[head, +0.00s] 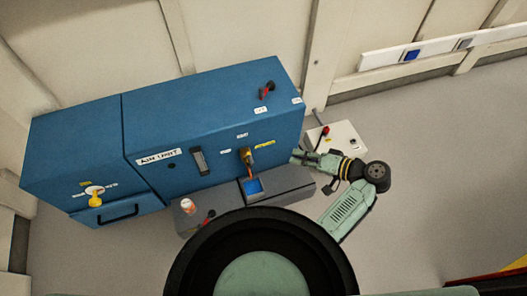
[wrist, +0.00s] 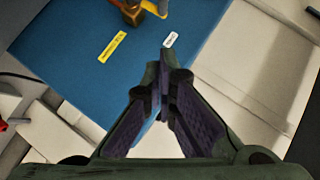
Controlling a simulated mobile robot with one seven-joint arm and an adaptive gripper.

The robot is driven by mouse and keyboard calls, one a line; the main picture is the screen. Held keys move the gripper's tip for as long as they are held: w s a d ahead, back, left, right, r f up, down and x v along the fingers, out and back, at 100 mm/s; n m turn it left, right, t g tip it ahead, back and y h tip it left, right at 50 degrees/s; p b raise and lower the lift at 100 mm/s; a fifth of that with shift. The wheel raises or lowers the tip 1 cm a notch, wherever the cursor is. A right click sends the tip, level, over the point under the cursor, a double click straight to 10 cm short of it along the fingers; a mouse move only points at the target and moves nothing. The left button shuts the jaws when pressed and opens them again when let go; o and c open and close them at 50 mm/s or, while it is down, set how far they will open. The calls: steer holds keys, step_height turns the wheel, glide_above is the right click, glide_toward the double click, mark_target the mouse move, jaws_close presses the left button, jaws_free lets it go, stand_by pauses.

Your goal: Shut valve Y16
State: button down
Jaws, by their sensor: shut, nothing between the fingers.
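A blue cabinet (head: 215,120) marked "AIR UNIT" carries several small valves and tags. On its front is a brass valve (head: 246,158) with an orange-yellow handle, a white tag (head: 243,136) above it and a yellow tag (head: 265,144) beside it. The tag text is too small to read, so I cannot tell which valve is Y16. My gripper (head: 296,156) is at the cabinet's right end, right of the brass valve and apart from it. In the wrist view my gripper (wrist: 160,68) is shut and empty, below the brass valve (wrist: 133,12), cut by the top edge.
A red-handled valve (head: 266,91) is on the cabinet top, and a yellow knob (head: 95,196) is at its left. A white box (head: 343,138) with a red lever stands right.

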mark_target(250, 162)
steer(key=shift+w, duration=0.1)
steer(key=s+a+f+p+x, duration=0.1)
steer(key=s+p+x, duration=0.1)
steer(key=x, duration=1.1)
steer(key=shift+s, duration=0.25)
steer(key=shift+s+a+h+p, duration=0.1)
steer(key=shift+a+h+p, duration=0.15)
steer(key=shift+h+p, duration=0.05)
